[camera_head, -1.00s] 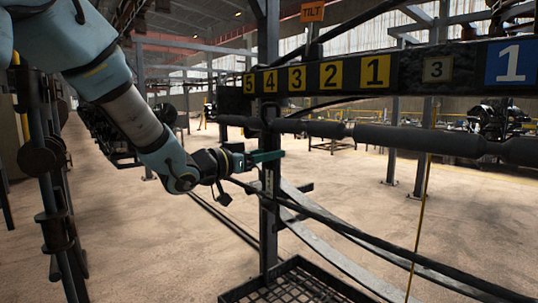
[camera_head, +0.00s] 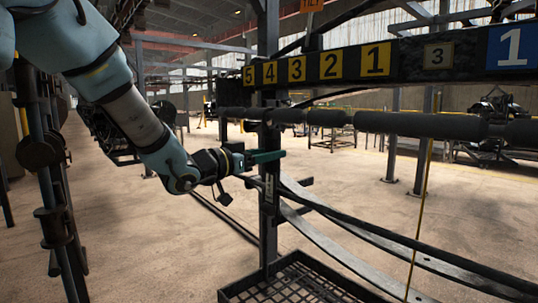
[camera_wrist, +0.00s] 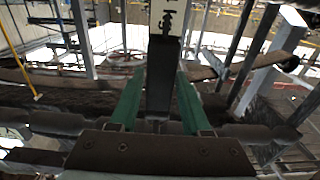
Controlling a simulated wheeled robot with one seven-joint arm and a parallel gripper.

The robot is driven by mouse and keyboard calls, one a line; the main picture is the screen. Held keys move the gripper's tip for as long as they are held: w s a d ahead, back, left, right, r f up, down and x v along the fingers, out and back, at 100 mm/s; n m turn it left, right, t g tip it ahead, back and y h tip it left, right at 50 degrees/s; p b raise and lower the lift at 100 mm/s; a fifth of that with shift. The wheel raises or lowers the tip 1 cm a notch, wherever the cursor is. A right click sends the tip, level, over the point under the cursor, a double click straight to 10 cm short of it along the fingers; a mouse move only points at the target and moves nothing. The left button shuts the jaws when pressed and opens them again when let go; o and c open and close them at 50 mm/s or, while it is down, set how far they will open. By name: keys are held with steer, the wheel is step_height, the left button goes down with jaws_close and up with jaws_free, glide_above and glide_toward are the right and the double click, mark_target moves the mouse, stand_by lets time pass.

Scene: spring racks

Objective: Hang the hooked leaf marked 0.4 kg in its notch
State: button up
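My gripper (camera_head: 266,157) is at the end of my arm, in front of the dark upright post (camera_head: 268,232) in the head view. In the wrist view its two green fingers (camera_wrist: 158,95) stand either side of a dark, narrow piece (camera_wrist: 160,75), which looks held between them. A white label (camera_wrist: 168,18) with black marks runs on from this piece to the top edge. A small pale label also shows just below the fingers in the head view (camera_head: 268,185). It appears to be the hooked leaf, but its marking is not readable. No notch can be made out.
A beam with yellow plates (camera_head: 330,65) numbered 5 to 1 and a blue plate (camera_head: 511,53) crosses above right. A dark roller bar (camera_head: 420,124) lies below. Long curved strips (camera_head: 350,245) sweep right. A mesh tray (camera_head: 290,282) is at the post's foot.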

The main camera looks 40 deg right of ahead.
steer(key=o, duration=0.4)
steer(key=shift+f, duration=0.1)
steer(key=shift+a, duration=0.1)
steer(key=shift+w+a+b, duration=0.2)
steer(key=shift+a, duration=3.25)
steer(key=shift+w+a+b, duration=0.15)
steer(key=shift+a+b, duration=0.1)
steer(key=shift+a, duration=3.15)
steer(key=shift+w+a+b, duration=0.2)
steer(key=shift+a, duration=3.25)
steer(key=shift+w, duration=0.1)
